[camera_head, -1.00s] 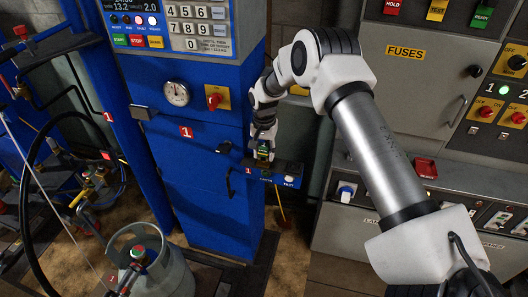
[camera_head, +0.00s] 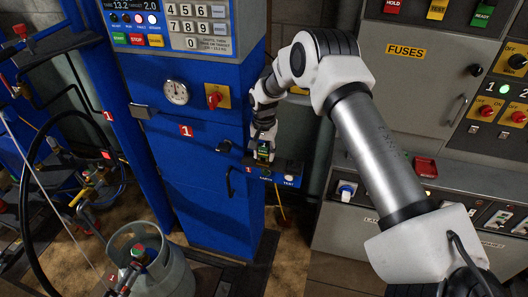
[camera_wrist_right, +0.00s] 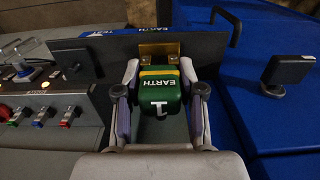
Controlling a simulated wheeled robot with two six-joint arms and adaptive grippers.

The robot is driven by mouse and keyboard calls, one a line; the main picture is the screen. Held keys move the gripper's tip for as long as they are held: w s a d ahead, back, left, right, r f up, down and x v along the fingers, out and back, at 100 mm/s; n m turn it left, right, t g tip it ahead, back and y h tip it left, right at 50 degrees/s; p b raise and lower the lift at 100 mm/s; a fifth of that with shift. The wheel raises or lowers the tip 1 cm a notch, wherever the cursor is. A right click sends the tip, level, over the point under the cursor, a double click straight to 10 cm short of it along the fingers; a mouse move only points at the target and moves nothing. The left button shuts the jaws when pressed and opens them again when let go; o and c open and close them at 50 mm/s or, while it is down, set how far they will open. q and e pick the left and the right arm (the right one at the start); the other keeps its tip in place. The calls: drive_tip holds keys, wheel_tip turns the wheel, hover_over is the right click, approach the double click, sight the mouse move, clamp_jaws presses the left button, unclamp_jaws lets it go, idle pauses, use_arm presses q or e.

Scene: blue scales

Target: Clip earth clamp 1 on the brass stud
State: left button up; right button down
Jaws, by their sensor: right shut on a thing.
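The earth clamp (camera_wrist_right: 160,88) is a green block with a yellow stripe and the word EARTH on it. My right gripper (camera_wrist_right: 159,98) is shut on it, one finger on each side. A brass piece (camera_wrist_right: 158,50) on a dark panel shows just beyond the clamp's far end. I cannot tell whether the clamp is around the stud or only close to it, since its body hides the front. In the head view the right gripper (camera_head: 264,146) and the clamp (camera_head: 263,154) are small, at the dark box on the blue column. My left gripper is not in view.
The dark box (camera_head: 288,172) carries a white lamp (camera_head: 289,178) beside the clamp. The blue column (camera_head: 210,200) has a gauge (camera_head: 176,92) and a black bracket (camera_head: 143,110). Grey fuse cabinets (camera_head: 410,60) stand to the right. A gas cylinder (camera_head: 170,275) stands at the lower left.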

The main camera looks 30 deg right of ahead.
drive_tip(key=shift+f, duration=0.2)
drive_tip(key=c, duration=0.6)
unclamp_jaws()
wheel_tip(320, 180, up, 12)
idle(0.4)
